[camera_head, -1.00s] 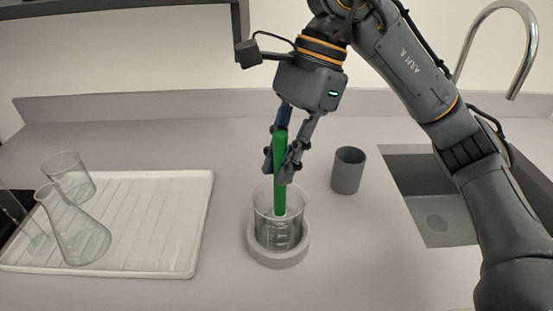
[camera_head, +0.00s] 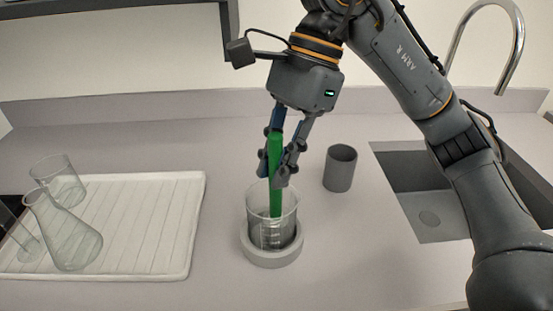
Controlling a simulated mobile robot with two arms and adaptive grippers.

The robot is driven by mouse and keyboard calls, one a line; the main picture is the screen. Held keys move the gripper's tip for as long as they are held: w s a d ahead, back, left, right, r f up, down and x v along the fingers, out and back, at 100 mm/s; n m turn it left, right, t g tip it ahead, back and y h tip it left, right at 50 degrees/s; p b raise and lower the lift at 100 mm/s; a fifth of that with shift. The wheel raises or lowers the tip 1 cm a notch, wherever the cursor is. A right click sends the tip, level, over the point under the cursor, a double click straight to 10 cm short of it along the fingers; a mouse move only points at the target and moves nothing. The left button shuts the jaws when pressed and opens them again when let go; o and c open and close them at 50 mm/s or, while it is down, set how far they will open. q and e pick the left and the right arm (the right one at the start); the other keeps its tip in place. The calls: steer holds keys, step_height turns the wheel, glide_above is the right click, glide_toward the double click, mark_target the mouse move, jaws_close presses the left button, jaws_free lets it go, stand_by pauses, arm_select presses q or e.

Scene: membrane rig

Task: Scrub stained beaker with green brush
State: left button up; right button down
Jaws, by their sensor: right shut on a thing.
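The glass beaker (camera_head: 288,222) stands upright in a round grey holder (camera_head: 272,257) on the counter. Its lower inside looks greyish. The green brush (camera_head: 275,160) is upright, its lower part inside the beaker; the bristle end is hard to make out through the glass. My right gripper (camera_head: 273,178) is above the beaker's rim, shut on the brush handle from above. My left gripper is not in view.
A grey cup (camera_head: 340,168) stands right of the beaker. A white drying rack (camera_head: 150,225) at left holds a conical flask (camera_head: 66,240) and other glassware (camera_head: 60,180). A sink (camera_head: 430,217) with a tap (camera_head: 519,45) is at right.

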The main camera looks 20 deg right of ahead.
mark_target(278, 134)
step_height(278, 134, up, 2)
steer(key=shift+r+p, duration=0.1)
steer(key=shift+p, duration=0.6)
steer(key=shift+r+p, duration=0.5)
steer(key=shift+r, duration=0.25)
steer(key=shift+f+b, duration=0.65)
steer(key=shift+f, duration=0.05)
steer(key=shift+f+b, duration=0.75)
steer(key=shift+f, duration=0.15)
steer(key=shift+f+b, duration=0.35)
steer(key=shift+f, duration=0.1)
steer(key=shift+w+a, duration=0.1)
steer(key=shift+w, duration=0.65)
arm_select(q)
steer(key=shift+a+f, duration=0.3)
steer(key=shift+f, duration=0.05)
